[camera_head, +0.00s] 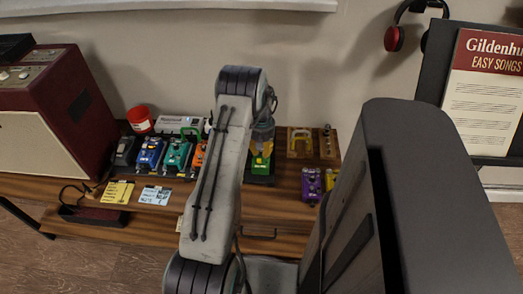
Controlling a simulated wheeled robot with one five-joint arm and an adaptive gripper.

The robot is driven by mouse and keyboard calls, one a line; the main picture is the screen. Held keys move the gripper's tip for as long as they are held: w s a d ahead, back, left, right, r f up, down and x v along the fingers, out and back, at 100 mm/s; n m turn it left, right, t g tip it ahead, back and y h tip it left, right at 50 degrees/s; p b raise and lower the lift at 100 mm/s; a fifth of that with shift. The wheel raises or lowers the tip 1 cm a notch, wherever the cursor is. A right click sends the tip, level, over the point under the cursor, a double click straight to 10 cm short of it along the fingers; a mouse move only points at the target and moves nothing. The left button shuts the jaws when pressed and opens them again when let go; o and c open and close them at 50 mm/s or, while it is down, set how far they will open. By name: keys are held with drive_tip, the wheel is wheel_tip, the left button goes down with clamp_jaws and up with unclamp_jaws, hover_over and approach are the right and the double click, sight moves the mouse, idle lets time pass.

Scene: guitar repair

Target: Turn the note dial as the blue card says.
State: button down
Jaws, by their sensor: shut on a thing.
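The light-blue card (155,195) lies flat on the wooden bench, right of a yellow card (115,192). Its small dark print is too small for me to read. My gripper (263,143) points down behind my arm, over a bright green pedal (260,164). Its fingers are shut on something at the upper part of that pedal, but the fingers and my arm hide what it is. I cannot pick out the note dial or its pointer from here.
Blue (150,153), teal (177,155) and orange (199,154) pedals stand in a row left of my arm. Purple (310,183) and yellow (330,179) pedals stand right. A red amplifier (60,105) fills the left side; a music stand (487,90) is at right.

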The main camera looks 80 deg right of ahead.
drive_tip(key=shift+f, duration=0.1)
drive_tip(key=shift+f+n+b, duration=0.1)
drive_tip(key=shift+n+b, duration=0.35)
drive_tip(key=shift+n, duration=0.35)
drive_tip(key=shift+a+n+b, duration=0.1)
drive_tip(key=shift+n+b, duration=0.25)
drive_tip(key=shift+n, duration=1.15)
drive_tip(key=c, duration=1.1)
unclamp_jaws()
drive_tip(key=shift+c, duration=0.2)
